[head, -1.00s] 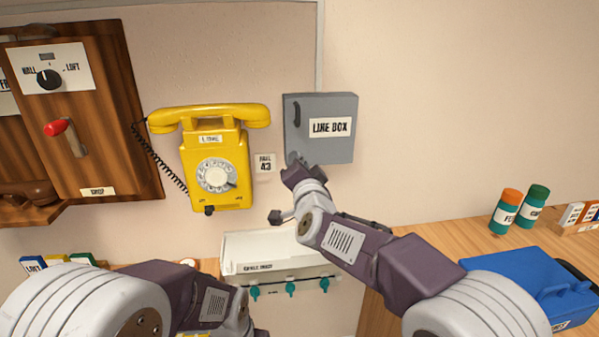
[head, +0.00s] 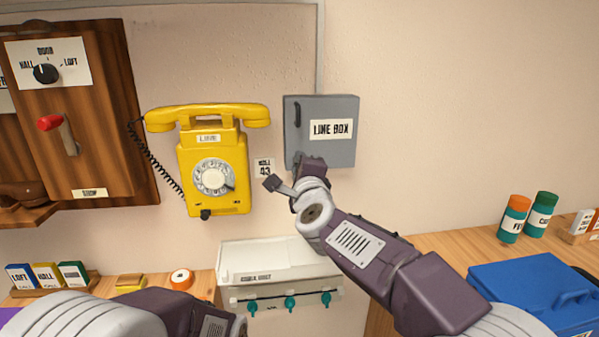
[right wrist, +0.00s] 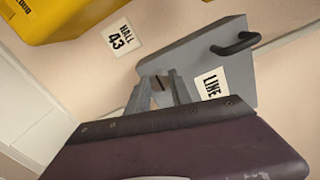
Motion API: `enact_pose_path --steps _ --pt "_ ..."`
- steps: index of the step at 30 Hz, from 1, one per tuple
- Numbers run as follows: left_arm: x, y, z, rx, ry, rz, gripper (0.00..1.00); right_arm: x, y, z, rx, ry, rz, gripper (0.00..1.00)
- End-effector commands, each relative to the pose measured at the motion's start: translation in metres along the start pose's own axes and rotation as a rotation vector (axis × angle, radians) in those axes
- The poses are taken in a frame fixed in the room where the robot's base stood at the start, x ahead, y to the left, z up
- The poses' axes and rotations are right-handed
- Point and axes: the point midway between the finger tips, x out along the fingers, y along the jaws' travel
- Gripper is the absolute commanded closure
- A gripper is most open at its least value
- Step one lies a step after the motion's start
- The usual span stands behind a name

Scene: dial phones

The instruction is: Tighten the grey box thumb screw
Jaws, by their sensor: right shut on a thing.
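The grey box (head: 343,154), labelled LINE BOX, hangs on the wall right of the yellow phone. My right gripper (head: 308,163) is at the box's lower left corner and hides the thumb screw in the head view. In the right wrist view the box (right wrist: 208,62) appears tilted, and the two fingers of my right gripper (right wrist: 161,88) are closed around the small screw (right wrist: 159,82) at its corner. Only part of the screw shows between the fingers. My left arm is low at the bottom left, with its gripper out of view.
The yellow phone (head: 212,172) hangs close to the left of my right gripper, with a HALL 43 card (head: 264,168) between phone and box. A white tray unit (head: 270,262) with teal knobs is below. A blue case (head: 535,295) lies on the right counter.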

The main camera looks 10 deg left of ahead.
Motion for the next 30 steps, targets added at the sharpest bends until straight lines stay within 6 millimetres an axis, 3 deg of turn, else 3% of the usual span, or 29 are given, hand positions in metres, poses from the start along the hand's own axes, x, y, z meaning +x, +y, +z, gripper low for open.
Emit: enact_pose_path --steps 30 --pt "0.041 -0.001 0.004 0.0 0.0 0.0 1.0 0.0 0.002 -0.002 0.962 0.001 0.001 1.0"
